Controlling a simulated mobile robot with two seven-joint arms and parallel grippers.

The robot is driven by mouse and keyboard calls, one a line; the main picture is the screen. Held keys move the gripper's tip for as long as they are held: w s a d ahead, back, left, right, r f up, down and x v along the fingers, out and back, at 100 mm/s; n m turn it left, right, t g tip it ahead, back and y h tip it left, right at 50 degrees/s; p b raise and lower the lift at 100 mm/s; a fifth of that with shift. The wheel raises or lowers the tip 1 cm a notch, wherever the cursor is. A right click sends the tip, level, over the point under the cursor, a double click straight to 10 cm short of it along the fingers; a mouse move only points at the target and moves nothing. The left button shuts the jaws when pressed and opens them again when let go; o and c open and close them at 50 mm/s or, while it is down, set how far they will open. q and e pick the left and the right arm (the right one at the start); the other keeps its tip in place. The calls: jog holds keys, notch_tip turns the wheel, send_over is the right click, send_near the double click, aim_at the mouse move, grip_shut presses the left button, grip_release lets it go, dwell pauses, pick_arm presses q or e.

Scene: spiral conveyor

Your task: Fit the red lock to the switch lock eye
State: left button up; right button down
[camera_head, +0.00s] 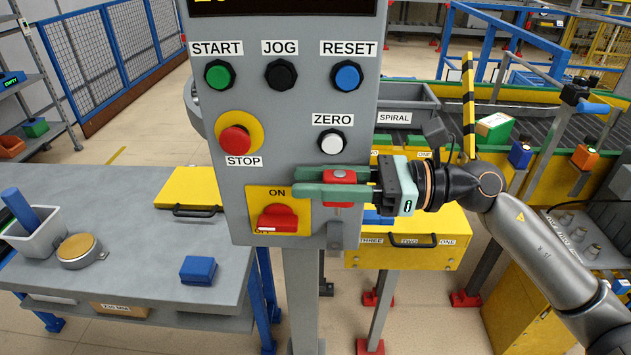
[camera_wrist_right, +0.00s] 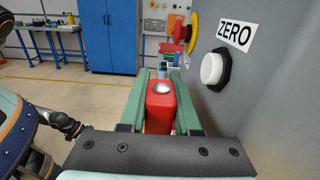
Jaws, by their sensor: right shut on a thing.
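The red lock (camera_head: 340,188) is between the green fingers of my right gripper (camera_head: 338,182), which is shut on it. In the right wrist view the lock (camera_wrist_right: 161,105) stands between the two fingers (camera_wrist_right: 160,100), its round silver part facing the camera. In the head view the gripper is in front of the grey control panel's right side, below the white ZERO button (camera_head: 331,142). The red rotary switch (camera_head: 277,218) on its yellow plate is lower left of the fingertips, by the ON and OFF marks. I cannot make out the lock eye. My left gripper is not in view.
The control panel (camera_head: 285,108) carries a red STOP button (camera_head: 236,140) and START, JOG and RESET buttons. A grey table (camera_head: 130,250) at left holds a blue block (camera_head: 198,270) and a bin (camera_head: 35,232). A yellow drawer unit (camera_head: 400,255) is behind the gripper.

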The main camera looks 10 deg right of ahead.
notch_tip(320, 180, down, 6)
jog(key=b, duration=0.5)
jog(key=shift+r, duration=0.15)
jog(key=shift+f, duration=0.25)
dwell(0.9)
jog(key=shift+f, duration=1.2)
dwell(0.5)
jog(key=c, duration=0.5)
grip_release()
jog(key=shift+c, duration=0.2)
